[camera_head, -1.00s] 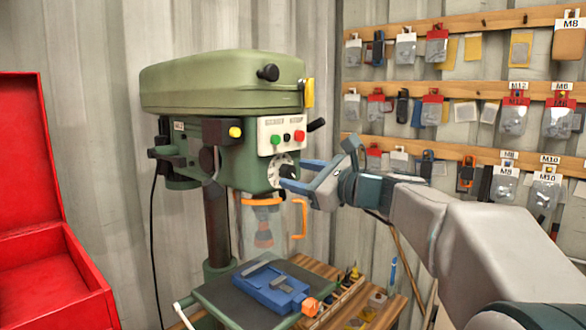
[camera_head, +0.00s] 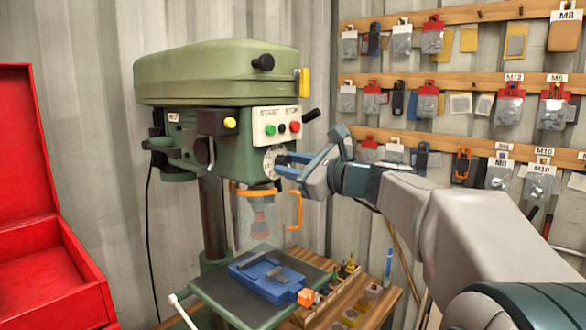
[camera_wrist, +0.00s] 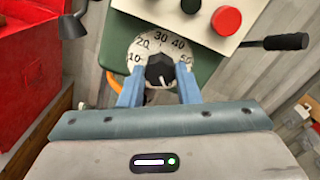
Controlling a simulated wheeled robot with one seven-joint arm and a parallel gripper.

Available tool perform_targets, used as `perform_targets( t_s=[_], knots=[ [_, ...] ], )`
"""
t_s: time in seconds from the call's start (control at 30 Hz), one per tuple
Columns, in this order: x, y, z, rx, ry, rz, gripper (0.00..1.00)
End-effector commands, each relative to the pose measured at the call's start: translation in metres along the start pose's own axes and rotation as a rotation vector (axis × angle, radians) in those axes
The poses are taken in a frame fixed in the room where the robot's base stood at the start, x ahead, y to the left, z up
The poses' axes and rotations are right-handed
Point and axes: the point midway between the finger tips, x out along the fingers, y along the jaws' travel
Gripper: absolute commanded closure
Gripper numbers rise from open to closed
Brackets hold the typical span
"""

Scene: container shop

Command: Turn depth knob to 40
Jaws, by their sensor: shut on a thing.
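The depth knob (camera_wrist: 159,68) is black and sits at the centre of a white dial (camera_wrist: 143,43) marked 10 to 50. A pale mark on the knob's lower part points down in the wrist view, away from the numbers. The dial also shows on the front of the green drill press (camera_head: 218,75) in the head view (camera_head: 269,158). My gripper (camera_wrist: 159,80) reaches the dial from the right in the head view (camera_head: 279,166). Its blue fingers are shut on the knob, one on each side.
A panel with green and red buttons (camera_head: 277,126) is just above the dial. A black-ended lever (camera_wrist: 286,42) sticks out beside it. An orange-framed clear guard (camera_head: 262,210) hangs below, over a blue vise (camera_head: 262,279). A red box (camera_head: 45,250) stands at left.

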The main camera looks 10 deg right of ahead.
Motion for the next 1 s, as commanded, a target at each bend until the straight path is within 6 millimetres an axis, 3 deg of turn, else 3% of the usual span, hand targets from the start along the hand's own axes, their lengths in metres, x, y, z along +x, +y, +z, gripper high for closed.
perform_targets(
  t_s=[0.27, 1.0],
  knots=[
    [-0.0004, 0.0028, -0.0058, -0.178, -0.002, -0.002, 0.93],
    [0.0001, 0.0017, -0.0048, -0.876, 0.0, -0.001, 0.93]
  ],
)
